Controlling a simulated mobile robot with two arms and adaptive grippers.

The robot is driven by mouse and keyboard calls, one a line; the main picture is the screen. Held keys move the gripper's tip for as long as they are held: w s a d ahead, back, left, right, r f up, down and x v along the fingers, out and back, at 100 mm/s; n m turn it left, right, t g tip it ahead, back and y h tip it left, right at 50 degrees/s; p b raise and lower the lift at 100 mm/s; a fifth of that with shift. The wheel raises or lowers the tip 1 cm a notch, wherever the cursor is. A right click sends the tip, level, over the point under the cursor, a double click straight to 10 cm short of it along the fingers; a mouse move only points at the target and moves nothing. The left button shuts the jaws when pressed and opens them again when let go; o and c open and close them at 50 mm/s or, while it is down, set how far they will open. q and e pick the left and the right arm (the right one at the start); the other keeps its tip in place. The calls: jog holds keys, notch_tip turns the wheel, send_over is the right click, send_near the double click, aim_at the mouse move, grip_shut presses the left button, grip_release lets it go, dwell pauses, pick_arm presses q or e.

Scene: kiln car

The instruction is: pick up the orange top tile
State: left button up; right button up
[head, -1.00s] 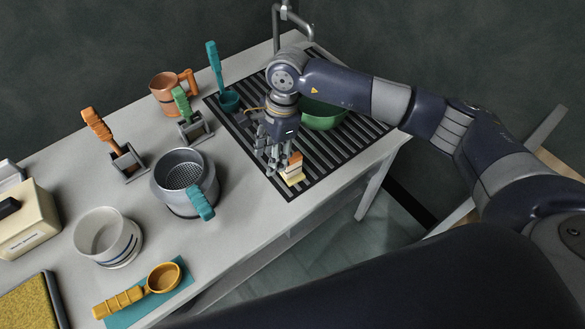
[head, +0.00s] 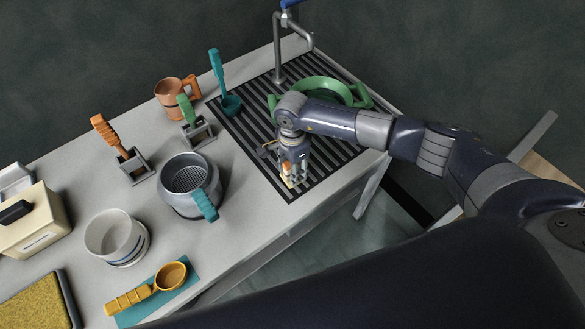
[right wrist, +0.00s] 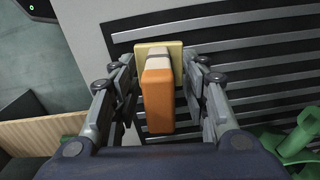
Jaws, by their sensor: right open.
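The orange top tile (right wrist: 157,98) lies uppermost on a small stack in the right wrist view, between the two open fingers. Under it are a pale tile (right wrist: 151,62) and a yellow block (right wrist: 174,54). My right gripper (right wrist: 158,85) is open around the stack, with a finger on either side; I cannot tell whether they touch the tile. In the head view the right gripper (head: 291,172) points down at the front of the slatted rack, and the orange tile (head: 286,167) is mostly hidden by it. My left gripper is not in view.
The slatted black rack (head: 262,165) carries a green pan (head: 318,90) behind my arm. A tap (head: 279,52) stands at the back. A grey pot (head: 181,178), a mug (head: 172,92) and tools in holders stand to the left. The counter's front edge is close to the stack.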

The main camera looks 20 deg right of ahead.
jog(key=shift+f, duration=0.45)
jog(key=shift+c, duration=0.6)
grip_shut()
jog(key=shift+r, duration=0.1)
